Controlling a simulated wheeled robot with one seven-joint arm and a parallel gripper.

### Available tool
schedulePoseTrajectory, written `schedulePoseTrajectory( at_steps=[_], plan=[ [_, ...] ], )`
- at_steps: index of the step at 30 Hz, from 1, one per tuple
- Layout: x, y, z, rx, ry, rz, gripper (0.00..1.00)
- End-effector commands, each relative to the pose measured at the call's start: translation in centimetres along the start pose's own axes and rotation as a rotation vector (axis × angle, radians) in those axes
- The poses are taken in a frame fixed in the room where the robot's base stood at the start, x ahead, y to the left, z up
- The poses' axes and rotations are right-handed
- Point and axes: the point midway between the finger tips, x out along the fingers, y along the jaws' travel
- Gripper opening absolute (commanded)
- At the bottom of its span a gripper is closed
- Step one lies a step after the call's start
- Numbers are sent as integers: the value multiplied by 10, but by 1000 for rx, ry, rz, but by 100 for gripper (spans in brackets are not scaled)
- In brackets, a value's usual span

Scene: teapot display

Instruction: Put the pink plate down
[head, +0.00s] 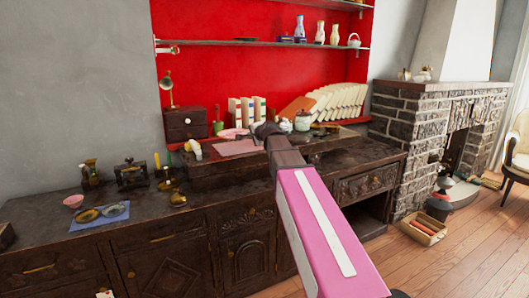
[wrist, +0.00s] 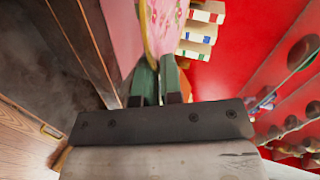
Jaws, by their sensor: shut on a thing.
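The pink plate (head: 233,133) shows in the head view at the left of my gripper, partly behind it, above the raised middle of the dark cabinet. In the wrist view the plate (wrist: 167,28) has a floral face and a yellowish rim and is seen nearly edge-on. My gripper (head: 260,130) is shut on its edge; the two green fingers (wrist: 158,85) pinch it in the wrist view. A pink mat (head: 237,148) lies on the cabinet just in front of the plate; a pink surface (wrist: 122,30) shows beside the plate in the wrist view. I cannot tell whether the plate touches anything below.
The dark carved cabinet (head: 130,235) runs along the wall. White books (head: 246,111) stand behind the plate. A lidded pot (head: 303,121) is right of my gripper. A small drawer box (head: 186,124) and a green cup (head: 217,128) are to the left.

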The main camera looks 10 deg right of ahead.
Motion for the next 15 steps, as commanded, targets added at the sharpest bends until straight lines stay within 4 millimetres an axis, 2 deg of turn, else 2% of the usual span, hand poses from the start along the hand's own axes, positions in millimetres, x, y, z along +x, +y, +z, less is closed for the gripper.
schedulePoseTrajectory(
  at_steps=[1, 7, 12, 15],
  plan=[
    [6, 7, -11, 2, 2, 2, 0],
    [22, 33, -44, 3, 3, 2, 0],
    [30, 47, -62, 1, 2, 0, 0],
    [31, 51, -66, 1, 1, 0, 0]
  ],
)
